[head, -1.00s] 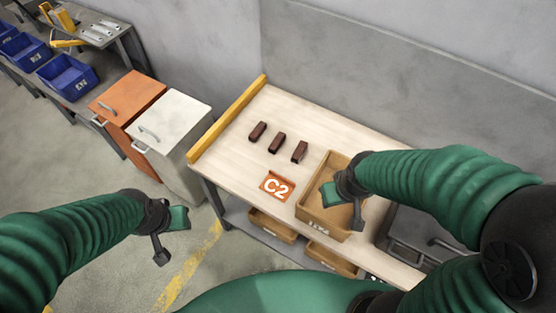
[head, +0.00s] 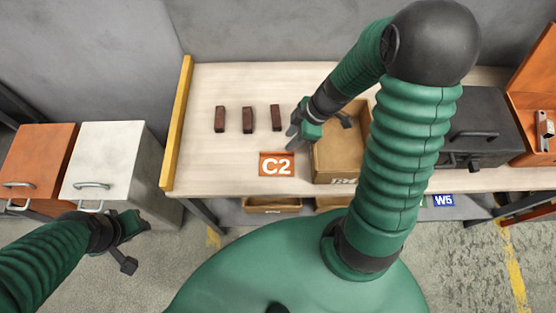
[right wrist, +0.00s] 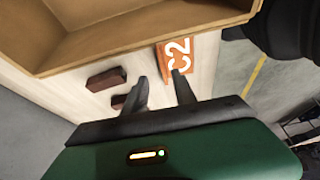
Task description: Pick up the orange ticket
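The orange ticket (head: 276,164), marked "C2" in white, lies flat on the pale tabletop, near its front edge and left of a cardboard box. It also shows in the right wrist view (right wrist: 188,60), just beyond my fingertips. My right gripper (head: 294,139) is above the table, a little behind and right of the ticket. In the right wrist view its two fingers (right wrist: 159,80) are apart with nothing between them. My left gripper (head: 134,246) hangs over the floor left of the table, its fingers apart and empty.
Three dark brown blocks (head: 247,120) stand in a row behind the ticket. The open cardboard box (head: 335,160) is close on the right, partly behind my right arm. A yellow rail (head: 178,122) edges the table's left side. A dark case (head: 478,125) sits farther right.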

